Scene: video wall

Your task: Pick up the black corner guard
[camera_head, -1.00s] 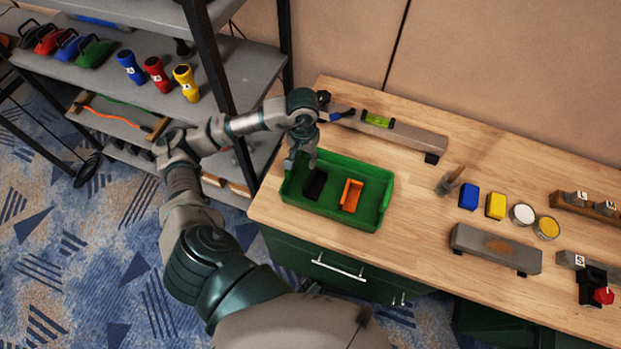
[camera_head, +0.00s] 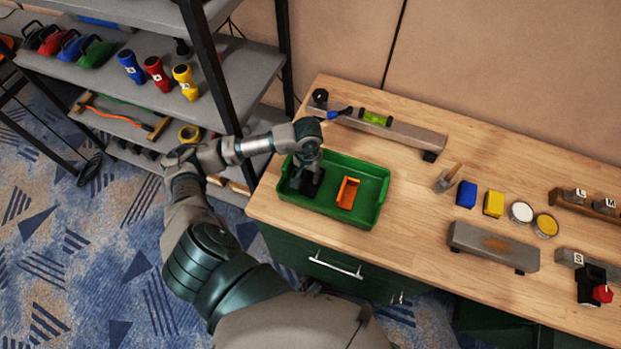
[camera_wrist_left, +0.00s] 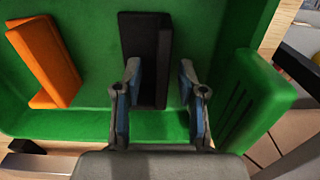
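The black corner guard (camera_wrist_left: 146,55) lies in the green tray (camera_wrist_left: 230,20), between the two fingers of my left gripper (camera_wrist_left: 157,82) in the left wrist view. The fingers are apart, with a gap on each side of the guard. In the head view my left gripper (camera_head: 306,180) is down in the left part of the green tray (camera_head: 350,217) and covers much of the black guard. An orange corner guard (camera_head: 347,193) lies to its right in the same tray; it also shows in the left wrist view (camera_wrist_left: 45,62). My right gripper is not in view.
A grey rail with a green level (camera_head: 377,118) lies behind the tray. Blue (camera_head: 466,194) and yellow (camera_head: 493,204) blocks, round tins and a grey bar (camera_head: 494,246) are to the right. A shelf unit (camera_head: 208,70) stands at the left. Bare wood lies right of the tray.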

